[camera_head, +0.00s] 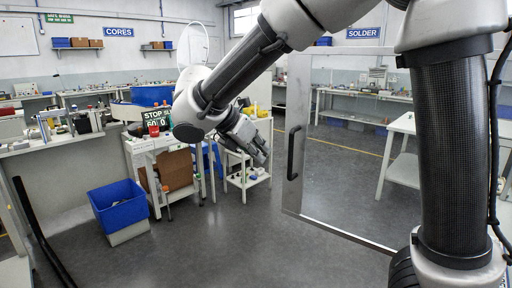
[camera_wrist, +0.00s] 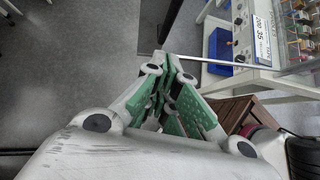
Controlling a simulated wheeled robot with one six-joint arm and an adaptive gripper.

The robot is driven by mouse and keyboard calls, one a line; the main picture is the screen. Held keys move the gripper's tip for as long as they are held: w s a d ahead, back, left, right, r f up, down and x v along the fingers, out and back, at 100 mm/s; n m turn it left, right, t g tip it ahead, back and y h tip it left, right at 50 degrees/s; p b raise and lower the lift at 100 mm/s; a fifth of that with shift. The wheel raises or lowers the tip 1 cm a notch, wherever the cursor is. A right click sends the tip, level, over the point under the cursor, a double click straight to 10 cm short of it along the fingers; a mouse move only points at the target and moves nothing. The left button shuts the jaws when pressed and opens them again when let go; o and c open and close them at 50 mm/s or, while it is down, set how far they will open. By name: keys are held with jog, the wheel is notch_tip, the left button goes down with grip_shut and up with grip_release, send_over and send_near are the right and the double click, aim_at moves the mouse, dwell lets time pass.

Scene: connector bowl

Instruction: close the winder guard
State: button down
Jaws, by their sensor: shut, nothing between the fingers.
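The winder guard, a clear panel with a pale frame (camera_head: 345,236), stands swung out at the centre right of the head view. Its black bar handle (camera_head: 293,152) is upright near the panel's left edge. My gripper (camera_head: 262,159) is left of the handle in the picture, pointing down and right, and a gap shows between them. In the wrist view, my gripper's green-padded fingers (camera_wrist: 170,68) are together with nothing held. A pale bar (camera_wrist: 215,62) and a dark strip run close to the fingertips; I cannot tell whether they belong to the guard.
A blue bin (camera_head: 118,206) stands on the floor at the left. A white table (camera_head: 403,122) is at the right, behind the panel. Grey floor (camera_head: 230,235) in front is clear.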

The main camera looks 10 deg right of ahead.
jog(key=w+d+f, duration=0.4)
jog(key=d, duration=0.2)
jog(key=shift+d, duration=0.4)
